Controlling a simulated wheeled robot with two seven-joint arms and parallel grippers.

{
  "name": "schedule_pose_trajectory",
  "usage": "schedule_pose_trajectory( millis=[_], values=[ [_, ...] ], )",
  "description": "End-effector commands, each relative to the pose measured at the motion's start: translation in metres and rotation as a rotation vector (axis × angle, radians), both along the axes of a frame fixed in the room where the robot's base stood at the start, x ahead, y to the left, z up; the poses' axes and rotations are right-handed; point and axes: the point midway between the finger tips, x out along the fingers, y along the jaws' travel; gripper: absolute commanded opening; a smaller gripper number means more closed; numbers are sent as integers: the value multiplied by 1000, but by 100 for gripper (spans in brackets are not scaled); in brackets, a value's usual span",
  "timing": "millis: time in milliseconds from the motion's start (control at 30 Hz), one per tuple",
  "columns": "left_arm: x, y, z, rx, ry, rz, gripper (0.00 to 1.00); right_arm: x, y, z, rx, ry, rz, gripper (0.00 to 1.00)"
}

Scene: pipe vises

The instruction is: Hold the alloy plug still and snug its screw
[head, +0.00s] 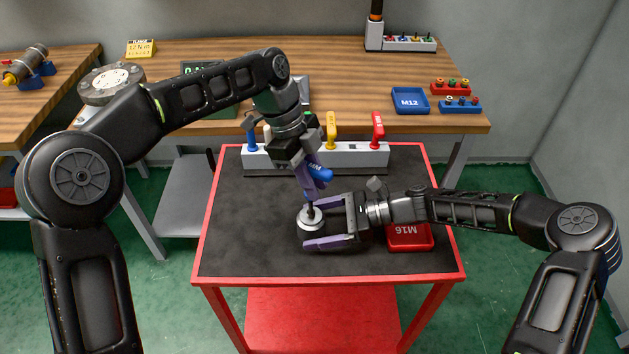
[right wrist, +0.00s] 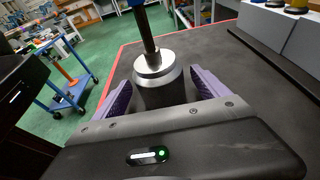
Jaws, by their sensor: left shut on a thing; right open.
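The alloy plug (head: 311,225) is a silver cylinder standing upright near the middle of the dark mat; it also shows in the right wrist view (right wrist: 160,84). My left gripper (head: 310,178) is shut on a blue-handled driver (head: 320,175) above the plug. The driver's dark shaft (right wrist: 145,35) reaches down to the middle of the plug's top and hides the screw there. My right gripper (head: 322,226) is open, with its purple fingers on either side of the plug.
A pale rack (head: 350,158) with yellow and red handles stands behind the plug. A red M16 tray (head: 408,240) lies beside my right wrist. A blue M12 tray (head: 410,101) is on the wooden bench (head: 340,70). The mat's front left is clear.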

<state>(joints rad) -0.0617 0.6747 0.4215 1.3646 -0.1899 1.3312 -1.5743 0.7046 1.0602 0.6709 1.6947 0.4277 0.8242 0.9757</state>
Motion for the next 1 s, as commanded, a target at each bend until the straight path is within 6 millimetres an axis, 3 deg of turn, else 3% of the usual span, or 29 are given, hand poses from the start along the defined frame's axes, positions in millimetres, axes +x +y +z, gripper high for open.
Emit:
schedule_pose_trajectory(
  millis=[267, 700, 1000],
  values=[
    [-2, 2, -6, 8, 11, -1, 0, 1, -6, 0, -2, -1, -3, 85],
    [-2, 1, -6, 7, 10, -2, 0, 0, -63, 18, -2, -2, -4, 85],
    [-2, 1, -6, 7, 10, -2, 0, -1, -77, 23, 0, -1, -1, 85]
  ],
)
